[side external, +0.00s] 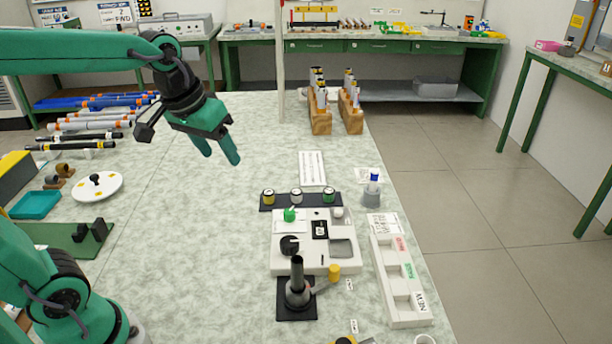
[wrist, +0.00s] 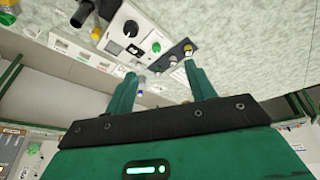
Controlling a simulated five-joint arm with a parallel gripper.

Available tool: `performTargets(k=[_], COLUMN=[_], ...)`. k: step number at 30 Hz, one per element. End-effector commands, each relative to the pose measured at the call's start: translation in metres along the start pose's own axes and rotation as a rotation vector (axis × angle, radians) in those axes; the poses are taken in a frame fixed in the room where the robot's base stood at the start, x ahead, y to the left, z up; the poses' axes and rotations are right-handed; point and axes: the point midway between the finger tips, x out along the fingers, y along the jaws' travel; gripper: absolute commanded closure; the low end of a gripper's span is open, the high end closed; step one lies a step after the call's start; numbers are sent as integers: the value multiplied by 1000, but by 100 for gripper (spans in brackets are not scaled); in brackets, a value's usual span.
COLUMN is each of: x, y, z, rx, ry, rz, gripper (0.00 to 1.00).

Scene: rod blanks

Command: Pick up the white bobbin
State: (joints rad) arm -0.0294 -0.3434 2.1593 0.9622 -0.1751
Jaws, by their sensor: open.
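The white bobbin (side external: 296,195) stands in the middle of a dark strip (side external: 312,206), between a yellow-topped bobbin (side external: 268,197) and a green-topped bobbin (side external: 328,195). My gripper (side external: 219,153) is open and empty, high above the table, up and left of the strip in the side view. In the wrist view, my gripper's two green fingers (wrist: 160,72) stand apart. The white bobbin (wrist: 173,61) shows small between and beyond them, with the yellow-topped one (wrist: 188,50) beside it.
A white panel (side external: 282,262) with knobs sits in front of the strip, with a dark upright post (side external: 297,275) nearer still. A white labelled tray (side external: 400,290) and a grey holder with a blue-topped item (side external: 373,190) stand right.

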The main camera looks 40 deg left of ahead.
Motion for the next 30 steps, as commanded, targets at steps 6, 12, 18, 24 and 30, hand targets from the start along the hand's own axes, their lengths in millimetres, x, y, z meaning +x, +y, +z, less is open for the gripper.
performTargets(k=[6,12,18,24,30], x=[20,44,74,110,151], y=[2,4,3,1,-2], z=[-41,-75,-107,-133,-155], rx=[-82,-157,-231,-306,-380], ry=[-55,-98,-142,-185,-228], rz=[-16,-32,-50,-71,-95], gripper=[45,45,45,45,45])
